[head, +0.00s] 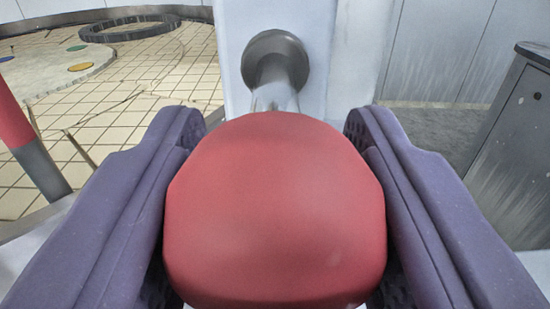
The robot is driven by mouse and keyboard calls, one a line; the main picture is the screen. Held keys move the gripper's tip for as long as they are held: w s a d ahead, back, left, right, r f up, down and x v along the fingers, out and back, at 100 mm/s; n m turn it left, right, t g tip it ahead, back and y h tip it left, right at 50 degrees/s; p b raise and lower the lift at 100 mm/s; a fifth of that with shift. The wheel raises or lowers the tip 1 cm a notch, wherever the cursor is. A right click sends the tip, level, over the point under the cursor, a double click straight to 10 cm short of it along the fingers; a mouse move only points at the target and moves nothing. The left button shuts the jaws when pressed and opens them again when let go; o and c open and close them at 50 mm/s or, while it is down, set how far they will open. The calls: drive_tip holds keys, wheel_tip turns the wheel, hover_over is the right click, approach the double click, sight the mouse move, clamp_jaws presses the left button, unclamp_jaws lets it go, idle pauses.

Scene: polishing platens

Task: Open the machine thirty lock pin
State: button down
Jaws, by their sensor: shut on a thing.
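The lock pin shows as a large red knob (275,210) in the middle of the head view, close to the camera. Behind it a shiny metal shaft (276,90) runs into a round dark grey collar (268,52) on a pale upright post (235,25). My gripper (275,135) has its two purple fingers on the left and right sides of the knob, shut on it. The dark ribbed inner pads are mostly hidden by the fingers and the knob. How far the pin sits in the collar cannot be told.
A red and grey bar (35,150) stands at the left edge, near the left finger. Beyond lies a cracked tiled surface (150,75) with a dark ring (130,27). A grey metal cabinet (520,140) stands at the right. Grey floor lies between it and the post.

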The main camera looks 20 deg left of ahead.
drive_tip(key=shift+v, duration=0.8)
drive_tip(key=shift+f, duration=0.15)
drive_tip(key=c, duration=0.5)
unclamp_jaws()
drive_tip(key=shift+s, duration=0.1)
drive_tip(key=shift+c, duration=0.2)
drive_tip(key=p+v, duration=0.2)
drive_tip(key=v, duration=0.5)
drive_tip(key=shift+s+d, duration=0.15)
drive_tip(key=shift+s, duration=0.2)
